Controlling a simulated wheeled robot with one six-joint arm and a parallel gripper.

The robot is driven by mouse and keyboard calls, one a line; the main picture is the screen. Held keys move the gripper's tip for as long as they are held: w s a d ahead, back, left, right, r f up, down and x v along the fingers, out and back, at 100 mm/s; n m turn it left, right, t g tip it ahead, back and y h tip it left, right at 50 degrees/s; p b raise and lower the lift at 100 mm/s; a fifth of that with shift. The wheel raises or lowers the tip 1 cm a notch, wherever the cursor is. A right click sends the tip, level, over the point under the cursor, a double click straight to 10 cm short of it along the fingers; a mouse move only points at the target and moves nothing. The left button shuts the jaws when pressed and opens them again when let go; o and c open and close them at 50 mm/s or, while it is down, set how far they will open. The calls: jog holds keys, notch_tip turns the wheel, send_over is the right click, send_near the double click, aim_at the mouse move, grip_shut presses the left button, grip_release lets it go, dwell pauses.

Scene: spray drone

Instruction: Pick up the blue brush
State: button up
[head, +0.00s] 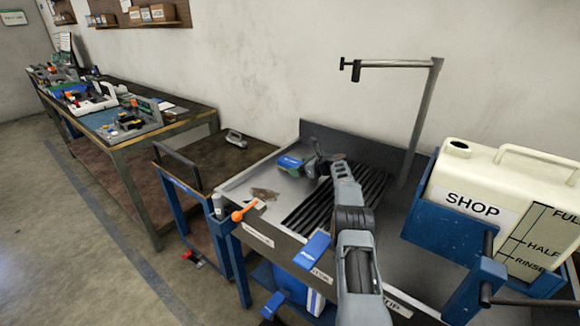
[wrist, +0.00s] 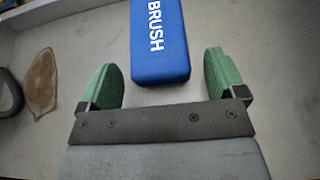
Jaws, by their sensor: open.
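The blue brush (wrist: 160,50) is a blue block with white "BRUSH" lettering. In the wrist view it lies on the light grey tray surface at top centre, its far end cut off by the frame edge. My gripper (wrist: 170,82) is open, with one green finger on each side of the brush's near end and a gap on both sides. In the head view my gripper (head: 300,168) is over the left part of the bench tray, and the blue brush (head: 289,162) shows partly beside it. I cannot tell the fingertips' height above the tray.
A brown leaf-shaped piece (wrist: 40,82) lies left of my gripper. An orange-ended tool (head: 245,210) sits at the tray's front edge. A black slatted rack (head: 310,208) is at right. A cream "SHOP" tank (head: 500,200) stands further right, with a metal post (head: 425,110) behind.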

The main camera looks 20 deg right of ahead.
jog(key=shift+c, duration=0.3)
jog(key=c, duration=1)
jog(key=shift+r, duration=0.1)
